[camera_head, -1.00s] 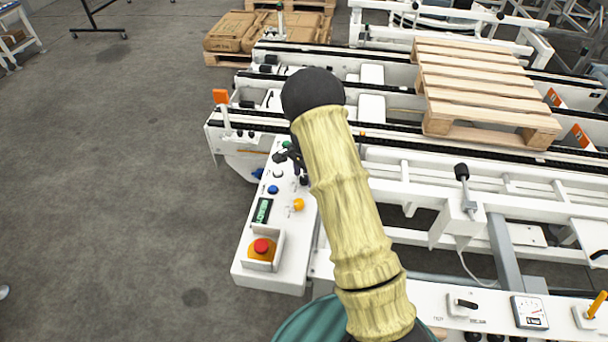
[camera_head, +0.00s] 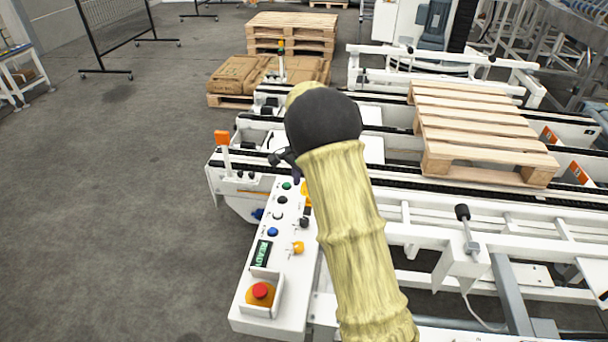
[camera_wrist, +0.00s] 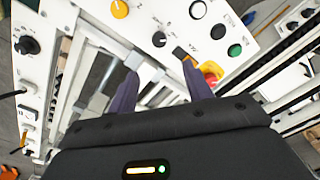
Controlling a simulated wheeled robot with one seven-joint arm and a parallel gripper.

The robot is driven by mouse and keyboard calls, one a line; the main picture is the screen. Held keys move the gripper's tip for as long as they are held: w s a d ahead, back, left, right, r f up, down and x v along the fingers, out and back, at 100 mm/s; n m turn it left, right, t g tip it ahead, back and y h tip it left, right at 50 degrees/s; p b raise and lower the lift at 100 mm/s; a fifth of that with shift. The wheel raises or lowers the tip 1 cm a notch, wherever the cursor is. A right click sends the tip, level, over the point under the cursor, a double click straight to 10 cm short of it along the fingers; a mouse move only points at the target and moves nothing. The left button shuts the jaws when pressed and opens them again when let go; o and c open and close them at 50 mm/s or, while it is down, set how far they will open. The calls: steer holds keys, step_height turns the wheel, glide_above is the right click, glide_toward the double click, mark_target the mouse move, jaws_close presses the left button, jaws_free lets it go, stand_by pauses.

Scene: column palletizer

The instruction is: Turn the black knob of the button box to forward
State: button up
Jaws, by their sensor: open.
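The white button box (camera_head: 247,322) stands at the lower middle of the head view. Its black knob (camera_head: 304,222) sits on the right side of the panel, beyond a yellow knob (camera_head: 298,247). In the wrist view the black knob (camera_wrist: 159,39) lies just beyond the fingertips, between them across the picture. My gripper (camera_wrist: 160,67) is open and empty, with its two purple fingers apart. No contact with the knob shows. In the head view my arm hides most of the gripper. The knob's pointer is too small to read.
A red emergency stop (camera_head: 260,290) and a display (camera_head: 262,253) are on the near end of the box. A green button (camera_wrist: 235,50) is at its far end. The white conveyor with a wooden pallet (camera_head: 480,125) lies right.

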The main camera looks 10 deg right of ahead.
steer(key=shift+r, duration=1.65)
steer(key=s+r+n+t+p, duration=0.1)
steer(key=s+n, duration=0.3)
steer(key=s, duration=0.4)
steer(key=s+r+n+p, duration=0.4)
steer(key=s, duration=0.5)
steer(key=s+r+n+t+p, duration=0.1)
steer(key=s+r+n+p, duration=0.1)
steer(key=s, duration=0.7)
steer(key=shift+s+r+n+t+p, duration=0.2)
steer(key=shift+r+n+t+p, duration=0.25)
steer(key=shift+n, duration=0.75)
